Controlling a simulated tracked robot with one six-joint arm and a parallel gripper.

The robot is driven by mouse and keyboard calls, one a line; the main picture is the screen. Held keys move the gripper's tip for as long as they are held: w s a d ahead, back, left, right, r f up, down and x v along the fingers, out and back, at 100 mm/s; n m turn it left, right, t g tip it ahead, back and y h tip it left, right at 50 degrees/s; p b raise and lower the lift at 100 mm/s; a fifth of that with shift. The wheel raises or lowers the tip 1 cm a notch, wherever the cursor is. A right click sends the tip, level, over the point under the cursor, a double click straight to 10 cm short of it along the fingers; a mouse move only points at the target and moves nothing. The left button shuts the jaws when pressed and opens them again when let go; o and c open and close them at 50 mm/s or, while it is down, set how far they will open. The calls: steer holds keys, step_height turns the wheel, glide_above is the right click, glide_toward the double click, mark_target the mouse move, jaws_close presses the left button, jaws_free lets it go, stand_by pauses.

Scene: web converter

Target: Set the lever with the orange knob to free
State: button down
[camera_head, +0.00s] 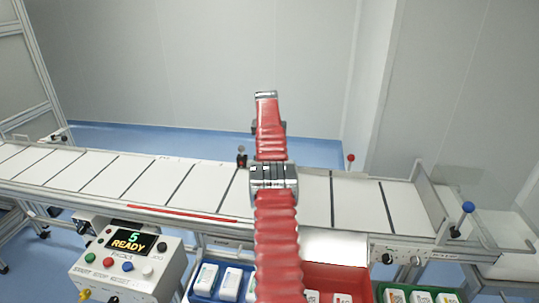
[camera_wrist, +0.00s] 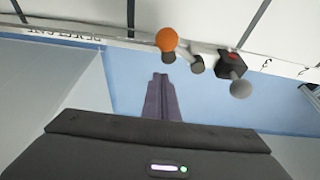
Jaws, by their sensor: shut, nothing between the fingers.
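The lever's orange knob (camera_wrist: 166,40) is in the upper middle of the wrist view, with its stem running right to a grey pivot on the conveyor's edge. My gripper (camera_wrist: 161,76) shows as a dark, narrow pair of fingers, closed together and empty. Its tips appear just below the orange knob in the picture; a gap shows, but I cannot tell the depth. In the head view I cannot make out the orange knob, and my red arm covers the middle of the conveyor.
A grey knob (camera_wrist: 239,88) on a dark block sits right of the orange lever. The white conveyor (camera_head: 350,203) crosses the head view, with red-knobbed (camera_head: 350,157) and blue-knobbed (camera_head: 468,207) levers. A control box (camera_head: 130,262) reading READY and blue and red bins stand in front.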

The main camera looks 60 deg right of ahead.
steer(key=shift+s+a, duration=0.1)
steer(key=shift+a, duration=0.1)
steer(key=shift+s+a+f, duration=0.15)
steer(key=shift+s+a, duration=0.15)
steer(key=shift+a, duration=0.3)
steer(key=shift+s+a+f, duration=0.15)
steer(key=shift+s+a, duration=0.15)
steer(key=shift+a, duration=0.25)
steer(key=shift+w+a, duration=0.15)
steer(key=shift+a, duration=0.1)
